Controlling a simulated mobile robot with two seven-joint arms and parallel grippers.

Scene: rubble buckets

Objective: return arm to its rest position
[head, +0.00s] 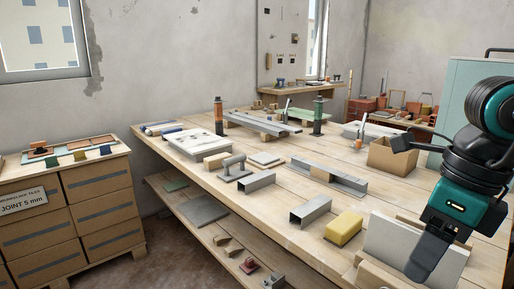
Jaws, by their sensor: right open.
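My right arm comes in from the right edge, with black and teal links. My right gripper (440,258) points down over the near right part of the workbench (275,215), in front of a pale upright slab (400,247). Its dark finger overlaps the slab in the picture; I cannot tell whether they touch. The gripper is open and I see nothing held in it. My left arm and left gripper are not in view.
A drawer cabinet (70,211) stands far left. Bare bench lies around the channels.

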